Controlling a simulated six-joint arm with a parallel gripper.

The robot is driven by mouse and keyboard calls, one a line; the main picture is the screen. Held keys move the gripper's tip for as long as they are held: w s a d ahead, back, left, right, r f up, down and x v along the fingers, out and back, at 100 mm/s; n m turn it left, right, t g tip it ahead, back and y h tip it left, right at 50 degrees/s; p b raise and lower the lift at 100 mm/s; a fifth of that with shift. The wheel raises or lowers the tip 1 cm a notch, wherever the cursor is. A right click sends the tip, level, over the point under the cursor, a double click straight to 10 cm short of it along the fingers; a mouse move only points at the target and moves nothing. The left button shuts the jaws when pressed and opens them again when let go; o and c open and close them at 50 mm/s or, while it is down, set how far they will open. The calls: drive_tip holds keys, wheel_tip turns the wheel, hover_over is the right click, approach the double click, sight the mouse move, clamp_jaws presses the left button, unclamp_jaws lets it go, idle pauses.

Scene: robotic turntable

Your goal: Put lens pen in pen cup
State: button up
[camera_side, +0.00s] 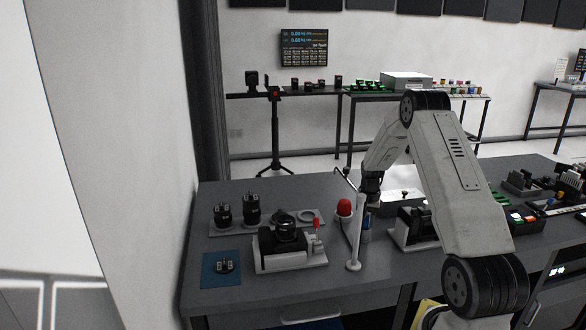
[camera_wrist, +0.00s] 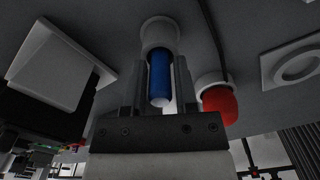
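The lens pen, blue with a pale end (camera_wrist: 159,80), lies between the two fingers of my gripper (camera_wrist: 160,65) in the wrist view. The fingers stand close on either side of it; whether they press on it is not clear. The pen's far end meets a white round cup (camera_wrist: 159,30); how deep it sits inside cannot be told. In the side view my gripper (camera_side: 369,190) points down behind a white post, and a bit of the blue pen (camera_side: 366,234) shows below it. The cup is mostly hidden there.
A red bulb in a white holder (camera_side: 344,207) stands close beside my gripper, and it also shows in the wrist view (camera_wrist: 219,104). The white post (camera_side: 356,235) stands just in front. A camera on a white plate (camera_side: 285,230) is at left.

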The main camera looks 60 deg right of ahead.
drive_tip(key=o, duration=0.3)
drive_tip(key=shift+r, duration=3.95)
